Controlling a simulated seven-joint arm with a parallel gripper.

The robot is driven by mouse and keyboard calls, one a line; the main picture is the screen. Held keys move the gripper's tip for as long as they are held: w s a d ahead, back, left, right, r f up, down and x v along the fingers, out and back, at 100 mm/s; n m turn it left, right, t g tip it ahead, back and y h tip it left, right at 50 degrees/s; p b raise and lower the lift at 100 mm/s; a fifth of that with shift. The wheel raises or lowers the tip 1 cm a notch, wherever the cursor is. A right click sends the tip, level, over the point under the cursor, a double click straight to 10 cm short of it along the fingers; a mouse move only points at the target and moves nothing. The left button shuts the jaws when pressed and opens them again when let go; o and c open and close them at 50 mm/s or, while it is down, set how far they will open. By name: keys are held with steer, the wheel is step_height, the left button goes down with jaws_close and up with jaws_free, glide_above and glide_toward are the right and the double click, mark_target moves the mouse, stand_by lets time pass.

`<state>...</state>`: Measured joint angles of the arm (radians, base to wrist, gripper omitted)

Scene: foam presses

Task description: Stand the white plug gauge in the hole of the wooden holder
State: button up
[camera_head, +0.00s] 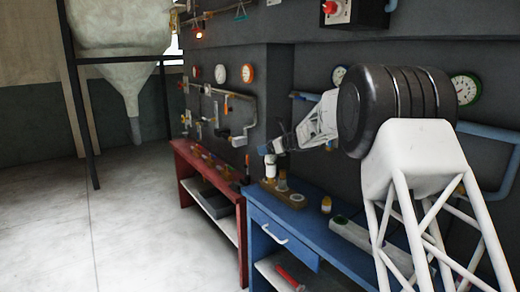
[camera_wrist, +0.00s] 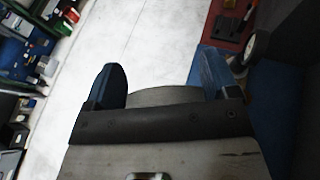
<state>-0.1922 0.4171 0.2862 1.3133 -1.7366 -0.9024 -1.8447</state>
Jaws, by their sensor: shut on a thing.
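My gripper (camera_head: 270,152) is above the far left end of the blue bench, shut on the white plug gauge (camera_head: 270,168). The gauge hangs roughly upright below the fingers. In the wrist view, the two dark blue fingers (camera_wrist: 160,82) stand apart with a pale curved surface between them. The wooden holder (camera_head: 290,201) lies on the bench just below and to the right of the gauge. A pale ring shows on its right part, and a tan and grey cylinder (camera_head: 283,182) stands at its middle. The gauge's lower end is close to the holder; I cannot tell whether they touch.
A small yellow and white piece (camera_head: 326,205) stands on the blue bench (camera_head: 300,228) right of the holder. A red bench (camera_head: 212,175) with small items adjoins on the left. The wall behind carries gauges and pipes. The floor (camera_head: 110,220) is clear.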

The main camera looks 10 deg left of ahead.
steer(key=w+d+f, duration=0.1)
steer(key=w+d, duration=0.2)
steer(key=d, duration=0.3)
steer(key=w+d+f+n+g, duration=0.1)
steer(key=w+d+f, duration=0.1)
steer(key=d, duration=0.3)
steer(key=shift+w+d+y, duration=0.4)
steer(key=shift+w, duration=0.1)
steer(key=shift+f, duration=0.1)
steer(key=shift+f, duration=4.85)
stand_by(1.0)
steer(key=o, duration=1.4)
steer(key=shift+f, duration=0.1)
steer(key=shift+c, duration=0.2)
